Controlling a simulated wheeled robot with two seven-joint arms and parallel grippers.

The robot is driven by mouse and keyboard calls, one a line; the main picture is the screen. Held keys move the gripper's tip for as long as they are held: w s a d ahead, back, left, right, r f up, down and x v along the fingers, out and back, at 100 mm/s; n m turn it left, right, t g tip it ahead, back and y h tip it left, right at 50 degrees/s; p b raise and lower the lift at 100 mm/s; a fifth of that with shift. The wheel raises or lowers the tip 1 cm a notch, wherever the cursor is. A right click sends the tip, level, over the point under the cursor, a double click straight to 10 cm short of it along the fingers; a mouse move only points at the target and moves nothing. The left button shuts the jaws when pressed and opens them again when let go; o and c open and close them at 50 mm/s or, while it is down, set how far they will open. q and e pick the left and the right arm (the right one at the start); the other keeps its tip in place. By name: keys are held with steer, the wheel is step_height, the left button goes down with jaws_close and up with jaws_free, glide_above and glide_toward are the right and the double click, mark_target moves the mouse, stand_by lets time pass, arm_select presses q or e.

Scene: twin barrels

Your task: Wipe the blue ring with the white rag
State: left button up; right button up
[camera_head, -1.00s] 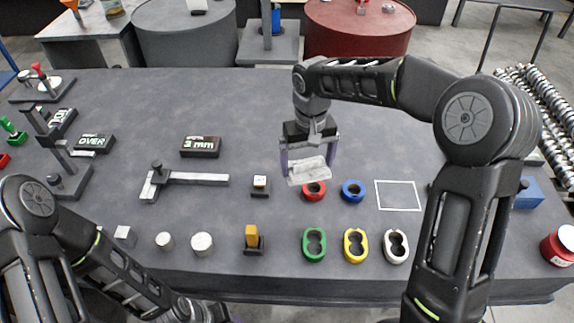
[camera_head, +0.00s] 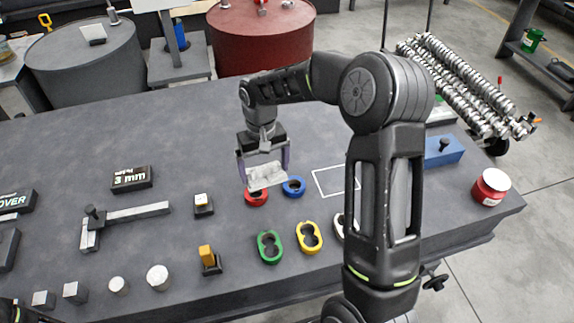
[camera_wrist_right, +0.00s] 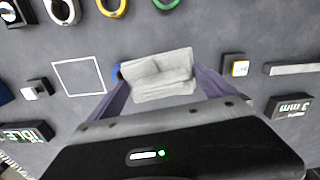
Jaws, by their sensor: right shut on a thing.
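The blue ring (camera_head: 293,187) lies on the grey table, just right of the red ring (camera_head: 256,199) in the head view. My right gripper (camera_head: 264,172) is shut on the white rag (camera_head: 267,178), which hangs between its two purple fingers. The rag is near both rings and overlaps the red ring's upper edge. In the right wrist view the rag (camera_wrist_right: 158,75) hides the red ring, and only a sliver of the blue ring (camera_wrist_right: 116,72) shows at its left. I cannot tell whether the rag touches anything below.
Green (camera_head: 269,247) and yellow (camera_head: 309,238) rings lie nearer the front edge; a white ring is partly hidden by my right arm. A white outlined square (camera_head: 330,181) is bare table right of the blue ring. A red can (camera_head: 490,187) stands far right.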

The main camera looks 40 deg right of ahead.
steer(key=s+d+f+m, duration=0.1)
steer(key=d+f, duration=0.1)
steer(key=d, duration=0.4)
steer(key=shift+s, duration=0.4)
steer(key=shift+f, duration=0.1)
